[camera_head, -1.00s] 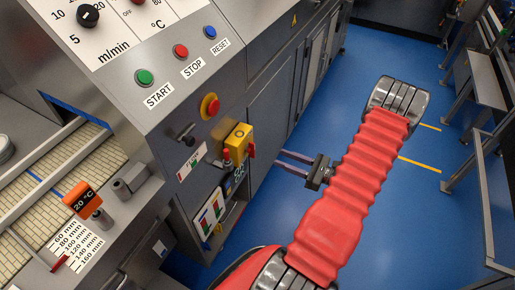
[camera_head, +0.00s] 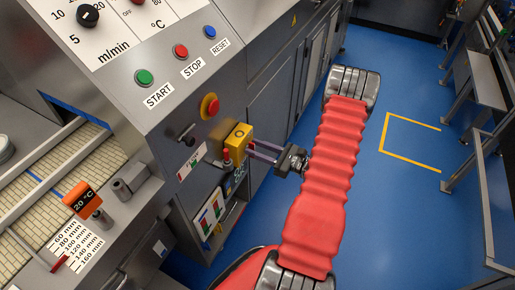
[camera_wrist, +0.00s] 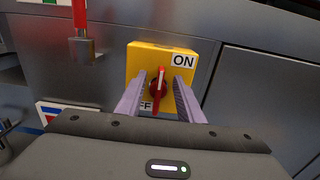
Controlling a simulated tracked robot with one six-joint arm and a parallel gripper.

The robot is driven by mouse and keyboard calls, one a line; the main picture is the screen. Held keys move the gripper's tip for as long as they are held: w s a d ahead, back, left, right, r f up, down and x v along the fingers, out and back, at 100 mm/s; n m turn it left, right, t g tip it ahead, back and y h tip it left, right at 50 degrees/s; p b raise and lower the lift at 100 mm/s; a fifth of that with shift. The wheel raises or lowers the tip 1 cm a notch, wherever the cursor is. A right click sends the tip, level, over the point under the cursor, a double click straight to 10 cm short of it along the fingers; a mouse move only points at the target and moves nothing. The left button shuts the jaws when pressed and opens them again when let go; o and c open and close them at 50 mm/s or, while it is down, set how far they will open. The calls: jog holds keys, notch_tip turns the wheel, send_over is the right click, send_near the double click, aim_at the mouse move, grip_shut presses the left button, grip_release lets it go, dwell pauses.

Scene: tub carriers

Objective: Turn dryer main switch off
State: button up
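The dryer main switch is a yellow box (camera_head: 238,135) on the grey machine front, and it also shows in the wrist view (camera_wrist: 190,56). Its red knob (camera_wrist: 158,90) stands about upright, with a white line along its upper part. The ON label (camera_wrist: 183,61) is at the box's upper right. The OFF label at lower left is partly hidden by a finger. My gripper (camera_wrist: 160,80) is open, one purple finger on each side of the knob. I cannot tell whether they touch it. In the head view my gripper (camera_head: 251,149) reaches the box from the right.
A padlock (camera_wrist: 82,48) hangs from a red part left of the switch. A red-and-yellow emergency stop (camera_head: 210,106) sits above the box, below the START, STOP and RESET buttons. An open compartment (camera_head: 212,213) is beneath.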

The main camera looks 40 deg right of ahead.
jog(key=shift+c, duration=0.2)
grip_shut()
jog(key=shift+w, duration=0.1)
jog(key=shift+d+m, duration=0.1)
jog(key=shift+m, duration=0.4)
